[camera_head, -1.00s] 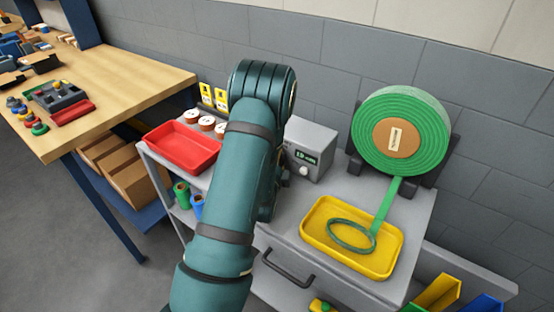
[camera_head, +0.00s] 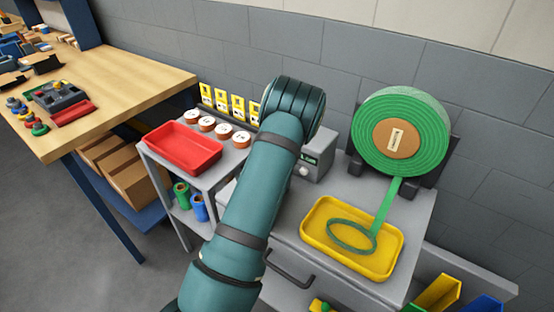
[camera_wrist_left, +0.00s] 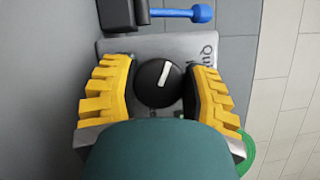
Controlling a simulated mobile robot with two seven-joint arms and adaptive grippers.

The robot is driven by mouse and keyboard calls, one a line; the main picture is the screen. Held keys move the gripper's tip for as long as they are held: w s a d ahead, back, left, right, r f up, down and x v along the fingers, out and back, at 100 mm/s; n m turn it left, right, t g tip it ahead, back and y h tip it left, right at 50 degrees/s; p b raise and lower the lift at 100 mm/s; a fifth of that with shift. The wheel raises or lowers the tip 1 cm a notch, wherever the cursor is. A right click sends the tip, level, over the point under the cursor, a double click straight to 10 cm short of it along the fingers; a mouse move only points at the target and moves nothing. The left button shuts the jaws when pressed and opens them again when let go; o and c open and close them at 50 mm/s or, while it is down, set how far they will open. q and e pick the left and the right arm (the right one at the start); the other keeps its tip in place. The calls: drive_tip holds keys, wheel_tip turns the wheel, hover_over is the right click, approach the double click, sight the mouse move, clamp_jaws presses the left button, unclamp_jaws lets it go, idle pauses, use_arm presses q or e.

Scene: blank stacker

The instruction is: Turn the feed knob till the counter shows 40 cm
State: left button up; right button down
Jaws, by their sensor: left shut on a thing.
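The grey counter box (camera_head: 318,173) stands on the cabinet, partly covered by my left arm. Only part of its green display (camera_head: 311,158) shows, and I cannot read a number. In the left wrist view the black round feed knob (camera_wrist_left: 158,83) has a white pointer line, tilted slightly right of straight up. My left gripper (camera_wrist_left: 158,88) has its yellow fingers on both sides of the knob and is shut on it. In the head view this gripper is hidden behind my arm. A green reel (camera_head: 428,127) feeds a strip (camera_head: 386,207) down to a yellow tray (camera_head: 311,232). My right gripper is not in view.
A red tray (camera_head: 181,150), several white-topped spools (camera_head: 207,123) and yellow cards (camera_head: 221,100) are left of my arm. A green ring (camera_head: 331,239) lies in the yellow tray. A grey wall (camera_head: 300,45) stands close behind.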

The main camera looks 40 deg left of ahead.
use_arm(q)
drive_tip(key=o, duration=0.9)
drive_tip(key=shift+o, duration=0.5)
wheel_tip(320, 180, up, 10)
drive_tip(key=shift+f, duration=0.15)
drive_tip(key=shift+w+d+r, duration=0.1)
drive_tip(key=shift+w+r, duration=0.15)
drive_tip(key=shift+r, duration=0.05)
drive_tip(key=shift+c, duration=0.4)
drive_tip(key=shift+s, duration=0.15)
